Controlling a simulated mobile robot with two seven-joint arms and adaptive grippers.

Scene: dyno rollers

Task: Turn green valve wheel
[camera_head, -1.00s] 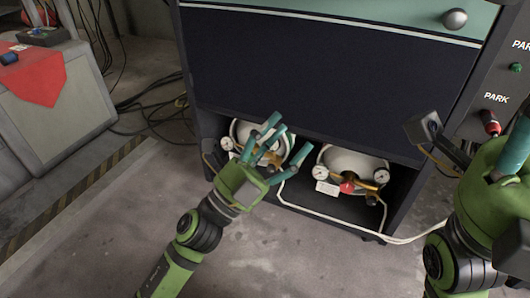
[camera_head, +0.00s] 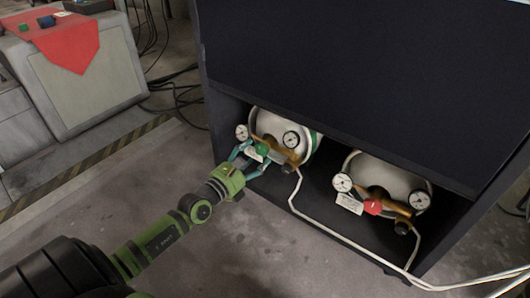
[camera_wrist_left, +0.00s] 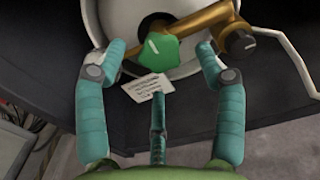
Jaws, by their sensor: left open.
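The green valve wheel (camera_head: 262,149) sits on the brass fitting of the left white gas cylinder (camera_head: 303,127), inside the dark cabinet's lower opening. It also shows large in the left wrist view (camera_wrist_left: 160,49). My left gripper (camera_head: 248,154) is open, its teal fingers spread to either side of the green wheel. In the left wrist view two fingers stand left and right of the wheel and a third is below it, by a white paper tag (camera_wrist_left: 150,88). I see gaps between fingers and wheel. My right gripper is out of view.
A second cylinder with a red valve wheel (camera_head: 373,207) and gauges stands right of the first. A pale hose (camera_head: 330,233) runs along the cabinet's front edge. The dark cabinet panel (camera_head: 350,70) overhangs the opening. The floor in front is largely clear.

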